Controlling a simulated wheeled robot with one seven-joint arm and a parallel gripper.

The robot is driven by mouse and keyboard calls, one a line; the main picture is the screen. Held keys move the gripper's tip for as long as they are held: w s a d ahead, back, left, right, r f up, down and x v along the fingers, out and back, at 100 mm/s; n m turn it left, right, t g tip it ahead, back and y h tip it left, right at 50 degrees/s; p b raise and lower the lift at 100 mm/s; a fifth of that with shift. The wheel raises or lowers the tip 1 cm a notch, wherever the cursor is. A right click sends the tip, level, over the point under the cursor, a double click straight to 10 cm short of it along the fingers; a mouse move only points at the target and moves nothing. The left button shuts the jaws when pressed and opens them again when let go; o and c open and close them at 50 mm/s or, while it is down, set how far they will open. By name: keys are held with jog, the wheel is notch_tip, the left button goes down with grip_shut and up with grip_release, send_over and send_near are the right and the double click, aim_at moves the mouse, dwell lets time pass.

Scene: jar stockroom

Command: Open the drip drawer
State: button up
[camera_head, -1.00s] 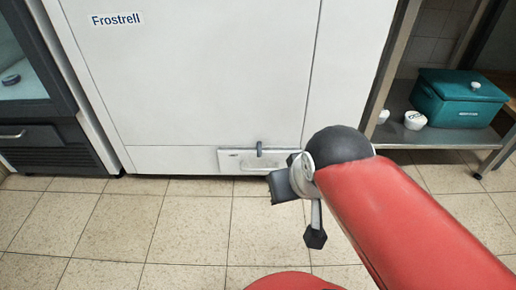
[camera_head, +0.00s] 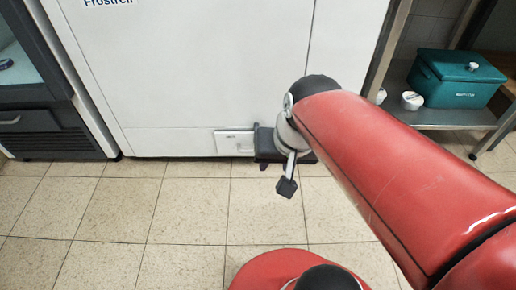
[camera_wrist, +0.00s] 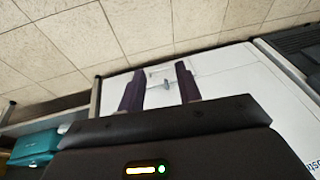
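The drip drawer (camera_head: 229,143) is a small light-grey panel low on the front of the white Frostrell cabinet (camera_head: 200,80). In the head view my wrist hides its right part. In the wrist view the drawer front (camera_wrist: 157,76) shows with a small dark handle (camera_wrist: 166,84) between my two fingers. My gripper (camera_wrist: 158,82) is open, its dark fingers spread to either side of the handle and apart from it. In the head view my gripper (camera_head: 264,142) points at the drawer; its fingertips are hard to make out there. The drawer looks flush with the cabinet.
A dark glass-fronted unit (camera_head: 50,130) stands at the left. At the right, a metal shelf (camera_head: 440,118) holds a teal box (camera_head: 460,85) and a small white pot (camera_head: 412,101). The tiled floor (camera_head: 130,215) before the cabinet is clear.

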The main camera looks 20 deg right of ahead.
jog(key=w+a+f+m+g+y+p, duration=0.1)
jog(key=w+f+m+g+y+p, duration=0.1)
jog(key=w+f+m+y, duration=0.6)
jog(key=w+f+m+g+y+p, duration=0.15)
jog(key=w+f+m+y, duration=0.25)
jog(key=w+f+m, duration=0.5)
jog(key=w+d+f+m+t+h+p, duration=0.1)
jog(key=w+d+f+m+t, duration=0.25)
jog(key=f+m+t, duration=0.45)
jog(key=w+d+f+m+t+h+p, duration=0.1)
jog(key=w+d+f+m+t+p, duration=0.25)
jog(key=m, duration=0.65)
jog(key=w+d+f+m+t+h+b, duration=0.1)
jog(key=w+d+f+m+t, duration=0.3)
jog(key=f+m, duration=0.45)
jog(key=shift+m+t, duration=0.25)
jog(key=shift+t, duration=0.25)
jog(key=x, duration=0.7)
jog(key=shift+s+a+r, duration=0.25)
jog(key=shift+a+r, duration=0.05)
jog(key=shift+a, duration=0.1)
grip_shut()
